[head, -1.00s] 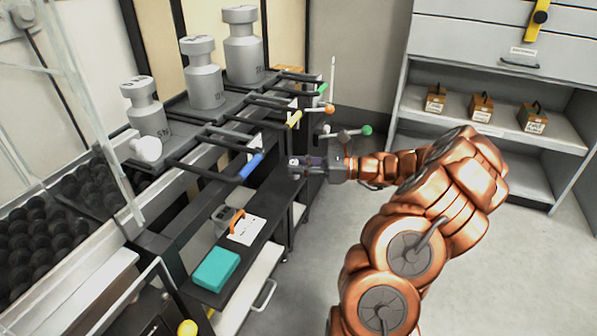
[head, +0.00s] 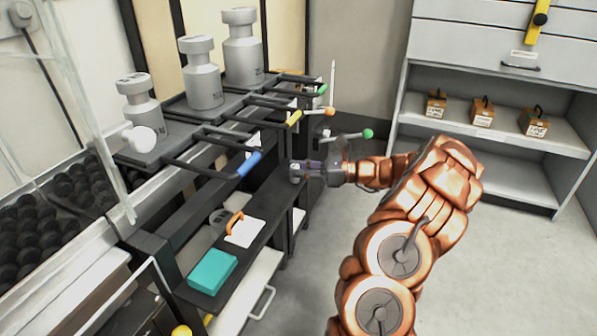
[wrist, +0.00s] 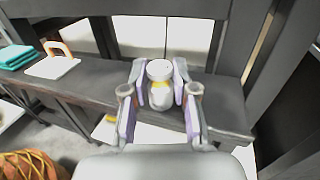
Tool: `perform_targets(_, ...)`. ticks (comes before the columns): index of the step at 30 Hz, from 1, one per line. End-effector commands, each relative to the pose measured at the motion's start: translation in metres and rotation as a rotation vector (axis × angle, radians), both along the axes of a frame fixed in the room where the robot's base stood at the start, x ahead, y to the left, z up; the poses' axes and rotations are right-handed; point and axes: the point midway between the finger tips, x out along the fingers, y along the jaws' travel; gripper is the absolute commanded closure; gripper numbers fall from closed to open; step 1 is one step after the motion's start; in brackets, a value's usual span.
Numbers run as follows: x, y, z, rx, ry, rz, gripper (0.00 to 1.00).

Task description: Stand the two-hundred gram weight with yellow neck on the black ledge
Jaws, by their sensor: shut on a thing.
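The weight (wrist: 160,90) is a small pale metal cylinder with a rounded head and a yellow neck. In the wrist view it looks upright between the fingers of my gripper (wrist: 160,98), which are shut on it from both sides. The black ledge (wrist: 95,88) lies behind and below it. I cannot tell whether the weight's base touches the ledge. In the head view my gripper (head: 302,172) is at the far end of the ledge (head: 272,216). The weight (head: 295,173) shows there only as a small pale patch at the fingertips.
A teal box (head: 212,271) and a white card with an orange handle (head: 243,231) lie on the nearer ledge. Above are black bars with blue (head: 249,164), yellow and green grips. Large grey weights (head: 203,80) stand on the upper rack. A shelf unit (head: 490,130) stands at right.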

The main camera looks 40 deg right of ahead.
Motion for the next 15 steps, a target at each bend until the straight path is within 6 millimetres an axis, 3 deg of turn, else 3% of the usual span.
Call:
perform_targets(5,0.0001,-0.0001,-0.0008,0.001,-0.001,0.000,1.00)
perform_targets(6,0.0000,-0.0003,-0.0017,0.000,0.000,0.000,0.71)
perform_targets(12,0.0000,-0.0001,-0.0018,-0.001,-0.001,0.000,0.50)
perform_targets(15,0.0000,-0.0001,-0.0019,-0.001,-0.001,0.000,0.48)
